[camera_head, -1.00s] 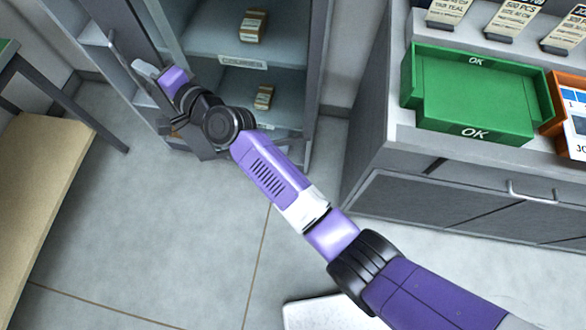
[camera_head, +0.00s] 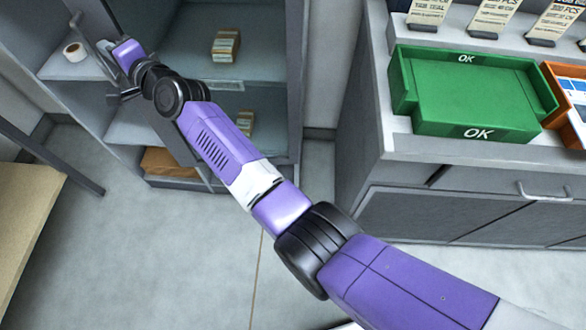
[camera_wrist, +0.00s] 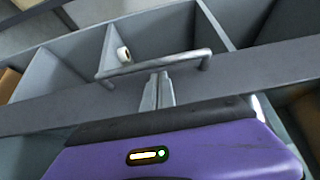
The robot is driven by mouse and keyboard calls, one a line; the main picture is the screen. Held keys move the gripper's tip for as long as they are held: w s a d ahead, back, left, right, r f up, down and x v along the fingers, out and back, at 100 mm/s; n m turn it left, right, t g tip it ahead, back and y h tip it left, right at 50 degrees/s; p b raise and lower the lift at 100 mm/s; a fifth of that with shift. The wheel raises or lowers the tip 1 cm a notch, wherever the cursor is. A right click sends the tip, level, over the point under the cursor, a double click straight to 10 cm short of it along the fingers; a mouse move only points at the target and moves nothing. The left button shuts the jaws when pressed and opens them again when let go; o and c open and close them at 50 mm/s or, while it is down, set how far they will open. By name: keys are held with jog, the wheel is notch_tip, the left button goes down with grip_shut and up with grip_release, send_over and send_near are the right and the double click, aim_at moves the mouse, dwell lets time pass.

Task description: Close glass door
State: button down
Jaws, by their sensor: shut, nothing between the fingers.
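The glass door's grey frame (camera_wrist: 240,72) crosses the wrist view, with a bar handle (camera_wrist: 155,66) on it. Cabinet shelves show beyond the frame. My gripper (camera_wrist: 158,78) has its fingers together, empty, at the frame just beneath the handle's middle; I cannot tell whether they touch it. In the head view, my gripper (camera_head: 104,46) is at the left side of the grey cabinet (camera_head: 294,95), by the door. The door is partly hidden by my arm there, and how far it stands open is hard to tell.
A tape roll (camera_head: 75,52) sits on a left shelf. Small boxes (camera_head: 226,45) stand on the cabinet shelves, and a brown box (camera_head: 168,162) lies low. A counter with a green OK bin (camera_head: 470,95) is at right. A table (camera_head: 30,215) is at left. The floor between is clear.

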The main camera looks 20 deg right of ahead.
aim_at(116, 38)
jog(key=w+b, duration=0.2)
jog(key=w+d+b, duration=0.1)
jog(key=w+b, duration=0.1)
jog(key=shift+w+f, duration=0.15)
jog(key=shift+w, duration=0.15)
jog(key=shift+w+d+b, duration=0.1)
jog(key=shift+w+b, duration=0.2)
jog(key=shift+w, duration=0.05)
